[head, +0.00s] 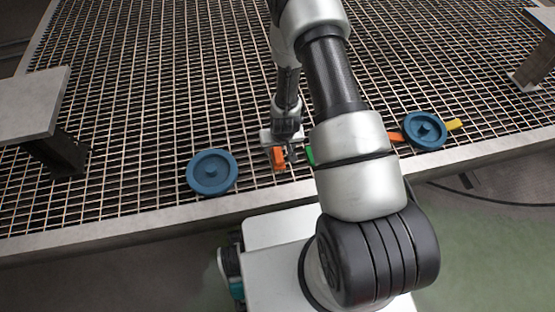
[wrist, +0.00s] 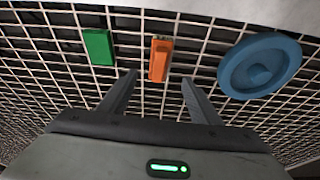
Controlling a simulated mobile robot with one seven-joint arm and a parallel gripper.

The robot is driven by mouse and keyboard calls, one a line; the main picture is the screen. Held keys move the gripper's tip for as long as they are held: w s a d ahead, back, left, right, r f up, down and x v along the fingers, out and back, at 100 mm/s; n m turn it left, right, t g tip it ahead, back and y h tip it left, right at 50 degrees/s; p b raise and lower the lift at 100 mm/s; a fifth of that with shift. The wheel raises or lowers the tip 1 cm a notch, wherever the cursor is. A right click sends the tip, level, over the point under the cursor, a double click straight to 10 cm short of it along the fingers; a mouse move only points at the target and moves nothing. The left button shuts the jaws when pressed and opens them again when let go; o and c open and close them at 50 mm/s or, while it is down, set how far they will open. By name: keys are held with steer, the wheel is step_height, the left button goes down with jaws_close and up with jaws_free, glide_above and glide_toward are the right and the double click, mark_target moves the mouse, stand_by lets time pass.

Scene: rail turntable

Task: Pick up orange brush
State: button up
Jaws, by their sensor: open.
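The orange brush (head: 279,158) lies on the metal grating near its front edge, right of a blue round disc (head: 212,172). In the wrist view the orange brush (wrist: 160,60) lies upright in the picture, just beyond and in line with the gap between my fingers. A short brownish strip shows at its far end. My gripper (wrist: 158,77) is open and empty, with one finger on each side of that gap. In the head view my gripper (head: 285,152) is low over the grating by the brush, its fingers partly hidden.
A green block (wrist: 98,46) lies beside the brush, partly behind my arm in the head view. The blue disc (wrist: 260,66) is on the brush's other side. Farther right are another blue disc (head: 424,130), a yellow piece (head: 454,124) and an orange piece (head: 396,137).

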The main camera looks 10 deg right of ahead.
steer(key=b, duration=0.1)
glide_above(278, 154)
steer(key=s, duration=0.2)
steer(key=f, duration=0.5)
steer(key=shift+s+a, duration=0.2)
steer(key=shift+w+b+x, duration=0.25)
steer(key=shift+b+x, duration=0.4)
steer(key=shift+x, duration=0.85)
steer(key=shift+w+b+x, duration=0.2)
steer(key=shift+b+x, duration=0.45)
steer(key=shift+x, duration=0.9)
steer(key=shift+d+f, duration=0.1)
steer(key=shift+f, duration=0.05)
steer(key=c, duration=1.2)
